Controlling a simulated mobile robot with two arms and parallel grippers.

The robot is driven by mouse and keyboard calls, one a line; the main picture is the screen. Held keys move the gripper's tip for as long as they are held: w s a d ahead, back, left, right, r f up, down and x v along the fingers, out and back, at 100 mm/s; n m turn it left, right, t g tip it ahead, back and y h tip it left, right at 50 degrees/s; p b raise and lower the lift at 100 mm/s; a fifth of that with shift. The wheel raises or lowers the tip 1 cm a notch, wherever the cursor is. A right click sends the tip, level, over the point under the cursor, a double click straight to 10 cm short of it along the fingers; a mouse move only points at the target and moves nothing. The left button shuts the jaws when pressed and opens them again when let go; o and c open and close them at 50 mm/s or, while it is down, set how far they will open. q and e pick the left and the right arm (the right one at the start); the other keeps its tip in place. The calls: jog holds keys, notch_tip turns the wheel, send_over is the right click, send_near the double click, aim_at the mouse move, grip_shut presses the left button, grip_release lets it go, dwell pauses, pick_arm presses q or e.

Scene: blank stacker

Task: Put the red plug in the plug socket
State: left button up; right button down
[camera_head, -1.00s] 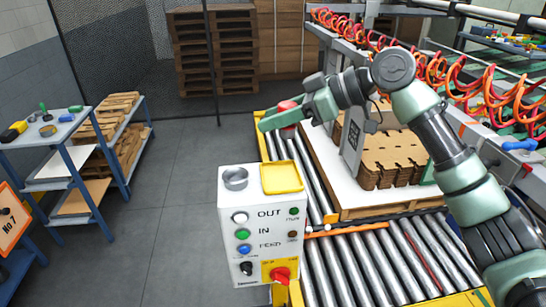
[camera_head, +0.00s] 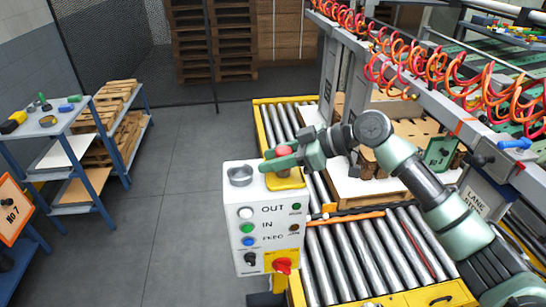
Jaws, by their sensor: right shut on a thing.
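The red plug (camera_head: 284,151) is between the green fingers of my right gripper (camera_head: 279,160), with only its rounded red top showing. My right gripper is shut on it, above the yellow tray on top of the white control box (camera_head: 232,215). A grey round cup (camera_head: 240,175), which looks like the plug socket, stands on the box top just left of the fingertips. The gripper hides much of the yellow tray (camera_head: 289,182). I cannot tell how high the plug is above it. My left gripper is not in view.
A roller conveyor (camera_head: 345,262) runs right of the box. Stacked cardboard (camera_head: 418,130) and a machine frame with orange coiled hoses (camera_head: 436,68) stand behind my right arm. A blue shelf rack (camera_head: 100,170) is at the left, with clear floor (camera_head: 180,200) between.

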jog(key=shift+f, duration=0.15)
jog(key=c, duration=0.9)
grip_release()
jog(key=shift+c, duration=0.2)
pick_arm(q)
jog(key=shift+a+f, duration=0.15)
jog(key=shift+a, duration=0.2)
pick_arm(e)
jog(key=shift+r, duration=0.35)
jog(key=b+v, duration=0.1)
jog(key=v, duration=0.1)
jog(key=b+v, duration=0.1)
jog(key=v, duration=0.1)
jog(key=shift+d+f+b, duration=0.2)
jog(key=shift+f+b, duration=0.15)
jog(key=shift+b, duration=0.05)
pick_arm(q)
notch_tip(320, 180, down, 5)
jog(key=b, duration=0.2)
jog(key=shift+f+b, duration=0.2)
jog(key=shift+b, duration=0.2)
pick_arm(e)
jog(key=v, duration=0.8)
jog(key=shift+a+r, duration=0.15)
